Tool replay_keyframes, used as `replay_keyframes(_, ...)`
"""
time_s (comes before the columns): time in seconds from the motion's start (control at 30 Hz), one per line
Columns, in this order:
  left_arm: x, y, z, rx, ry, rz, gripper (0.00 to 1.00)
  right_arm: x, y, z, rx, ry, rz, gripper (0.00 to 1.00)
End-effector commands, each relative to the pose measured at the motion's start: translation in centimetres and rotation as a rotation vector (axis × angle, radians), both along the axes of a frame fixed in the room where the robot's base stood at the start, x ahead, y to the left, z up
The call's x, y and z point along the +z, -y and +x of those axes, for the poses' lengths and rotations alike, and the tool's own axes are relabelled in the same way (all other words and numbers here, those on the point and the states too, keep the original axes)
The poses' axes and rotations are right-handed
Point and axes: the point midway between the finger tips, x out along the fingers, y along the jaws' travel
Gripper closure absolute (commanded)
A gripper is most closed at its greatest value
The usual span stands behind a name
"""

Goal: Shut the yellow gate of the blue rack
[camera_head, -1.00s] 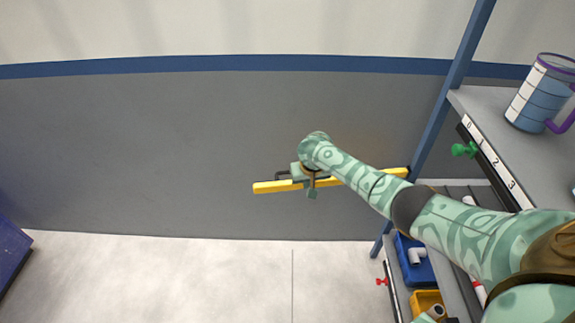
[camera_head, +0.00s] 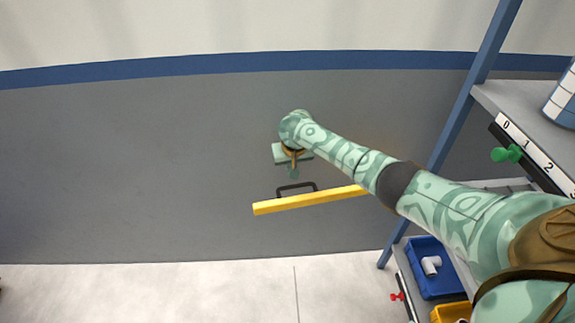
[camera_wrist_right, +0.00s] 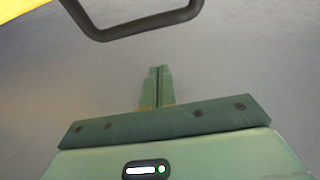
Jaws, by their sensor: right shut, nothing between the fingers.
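The yellow gate (camera_head: 305,202) is a long bar swung out to the left from the blue rack (camera_head: 480,75), in front of the grey wall. It carries a black handle (camera_head: 297,187). My right arm hides its end towards the rack. My right gripper (camera_head: 293,174) is shut and empty, just above the handle in the head view and apart from it. In the right wrist view the closed fingers (camera_wrist_right: 157,72) point towards the grey wall. The handle (camera_wrist_right: 140,28) shows above them, with a corner of the yellow gate (camera_wrist_right: 18,7) at top left. My left gripper is not in view.
The rack's upper shelf (camera_head: 508,97) holds a white and blue mug (camera_head: 566,105) at the right edge. A green knob (camera_head: 506,154) sits by a numbered strip. Below are a blue bin (camera_head: 432,280) with a white pipe fitting and a yellow bin (camera_head: 451,313). The left side is free.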

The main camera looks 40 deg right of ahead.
Motion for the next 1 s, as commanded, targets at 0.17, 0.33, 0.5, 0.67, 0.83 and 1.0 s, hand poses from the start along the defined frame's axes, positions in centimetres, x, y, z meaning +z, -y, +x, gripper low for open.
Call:
replay_keyframes(0.17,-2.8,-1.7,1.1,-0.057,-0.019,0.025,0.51,-5.0,0.5,1.0,0.000,-0.009,-0.001,1.00)
replay_keyframes(0.33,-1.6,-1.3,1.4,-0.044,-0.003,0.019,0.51,-2.7,-0.4,-1.2,0.002,0.005,-0.002,1.00)
replay_keyframes(0.5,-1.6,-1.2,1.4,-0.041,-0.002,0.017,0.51,-2.6,-0.9,-2.4,0.001,0.003,-0.001,1.00)
replay_keyframes(0.67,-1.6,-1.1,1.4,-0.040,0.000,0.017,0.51,-2.6,-1.0,-2.6,0.000,0.001,-0.002,1.00)
replay_keyframes(0.83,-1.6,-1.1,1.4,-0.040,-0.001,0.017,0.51,-2.6,-1.0,-2.6,0.000,0.001,-0.002,1.00)
replay_keyframes(1.0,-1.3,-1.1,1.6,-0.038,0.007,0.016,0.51,-2.4,-1.2,-2.8,0.003,0.003,0.000,1.00)
